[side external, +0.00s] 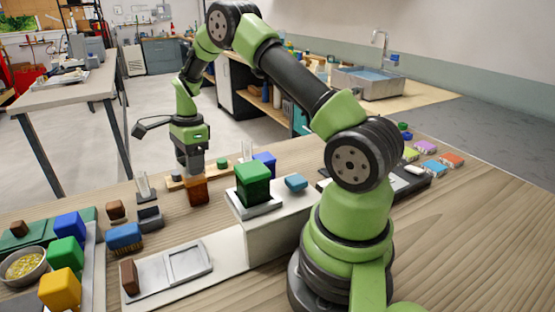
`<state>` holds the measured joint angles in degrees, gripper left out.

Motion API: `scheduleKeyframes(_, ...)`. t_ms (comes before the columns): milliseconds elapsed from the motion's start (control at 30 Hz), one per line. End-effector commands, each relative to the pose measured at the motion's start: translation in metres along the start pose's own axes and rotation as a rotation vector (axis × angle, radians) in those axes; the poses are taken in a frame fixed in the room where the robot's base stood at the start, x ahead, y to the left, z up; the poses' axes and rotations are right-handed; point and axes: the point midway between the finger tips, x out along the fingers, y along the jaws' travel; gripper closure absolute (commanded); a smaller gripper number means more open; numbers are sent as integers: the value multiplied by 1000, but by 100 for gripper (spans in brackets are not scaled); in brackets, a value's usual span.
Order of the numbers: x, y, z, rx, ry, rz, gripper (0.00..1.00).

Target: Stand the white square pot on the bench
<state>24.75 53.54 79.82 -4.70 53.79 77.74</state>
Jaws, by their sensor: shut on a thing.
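My gripper (194,172) points down over the bench (325,226), left of centre. It is shut on a brown block (197,192), which shows directly below the fingers. Whether the block touches the bench is hard to tell. I cannot make out a white square pot for certain. A white square dish (268,209) sits on the pale raised platform right of my gripper, with a green block (253,184) on it.
A wooden strip (174,184) with small pieces lies behind the brown block. A blue brush-like block (124,236) and a grey block (151,218) stand to the left. A grey tray (188,262) lies in front. Coloured blocks and a bowl (24,262) crowd the left end.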

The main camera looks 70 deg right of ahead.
Motion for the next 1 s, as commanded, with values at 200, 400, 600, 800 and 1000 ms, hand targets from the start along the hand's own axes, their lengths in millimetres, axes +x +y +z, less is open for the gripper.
scheduleKeyframes(200,-16,-46,-118,733,0,-91,73)
scheduleKeyframes(400,-31,-49,-219,1316,-2,-160,73)
scheduleKeyframes(600,-41,-38,-278,1665,-2,-202,73)
scheduleKeyframes(800,-26,-32,-296,1765,0,-209,73)
scheduleKeyframes(1000,8,-33,-299,1764,-1,-210,73)
